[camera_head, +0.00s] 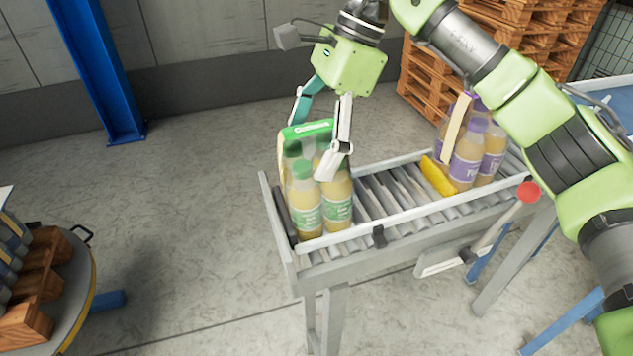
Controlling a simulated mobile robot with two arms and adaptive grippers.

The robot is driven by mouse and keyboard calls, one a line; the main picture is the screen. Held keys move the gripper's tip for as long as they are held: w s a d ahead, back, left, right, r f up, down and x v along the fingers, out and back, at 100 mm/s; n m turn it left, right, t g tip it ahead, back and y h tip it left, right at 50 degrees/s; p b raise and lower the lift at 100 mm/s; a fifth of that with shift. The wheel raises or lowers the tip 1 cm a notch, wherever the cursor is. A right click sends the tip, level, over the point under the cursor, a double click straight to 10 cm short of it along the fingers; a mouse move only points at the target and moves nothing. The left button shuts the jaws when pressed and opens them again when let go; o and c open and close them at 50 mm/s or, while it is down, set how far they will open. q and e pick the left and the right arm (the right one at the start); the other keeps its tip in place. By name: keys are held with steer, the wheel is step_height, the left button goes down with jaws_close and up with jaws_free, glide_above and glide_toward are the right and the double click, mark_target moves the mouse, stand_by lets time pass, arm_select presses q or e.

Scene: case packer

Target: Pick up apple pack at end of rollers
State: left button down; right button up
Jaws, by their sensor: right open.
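The apple pack (306,207) is a group of bottles of pale yellow juice with green caps, green labels and a green top band. It stands upright at the left end of the roller conveyor (385,195). My right gripper (306,158) points down over this pack, with one finger on its left side and one on its right. The jaws are open, and the pack's top lies between them. I cannot tell whether the fingers touch the bottles. My left gripper is not in view.
A purple-capped bottle pack (470,155) stands farther right on the rollers, beside a yellow piece (437,177). A red knob (528,192) is at the conveyor's front side. Wooden pallets (425,75) are stacked behind. A round table (75,290) with a pallet stands lower left. Floor between is clear.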

steer(key=shift+x, duration=1.05)
steer(key=c, duration=1.6)
steer(key=shift+w+r, duration=0.1)
steer(key=shift+r, duration=0.1)
